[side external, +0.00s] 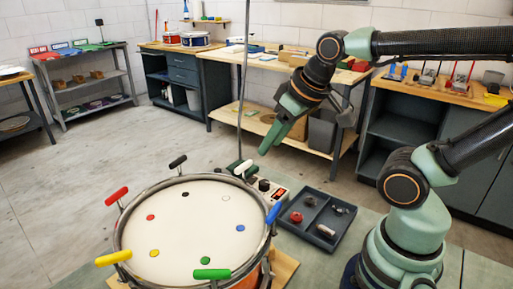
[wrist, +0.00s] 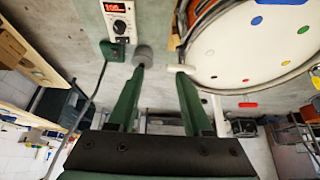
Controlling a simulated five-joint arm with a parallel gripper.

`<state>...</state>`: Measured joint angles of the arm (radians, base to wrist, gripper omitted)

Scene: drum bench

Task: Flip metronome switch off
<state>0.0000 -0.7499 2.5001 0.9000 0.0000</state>
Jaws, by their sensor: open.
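The metronome (side external: 272,190) is a pale box with a red lit display and dark knobs, beside the drum's right rear rim. In the wrist view the metronome (wrist: 119,20) is at the top left, its red digits and round dark knob facing me. I cannot pick out its switch for certain; a small green part (wrist: 112,50) lies at its near end. My gripper (side external: 270,143) hangs in the air above and behind the metronome. In the wrist view my gripper (wrist: 161,69) has its green fingers apart with nothing between them.
The drum (side external: 190,222) has coloured dots and coloured handles on its rim. A white handle (side external: 245,168) stands close to the metronome. A grey cylinder (wrist: 143,55) shows near my left fingertip. A dark divided tray (side external: 325,220) lies to the right. A thin pole (side external: 243,80) rises behind.

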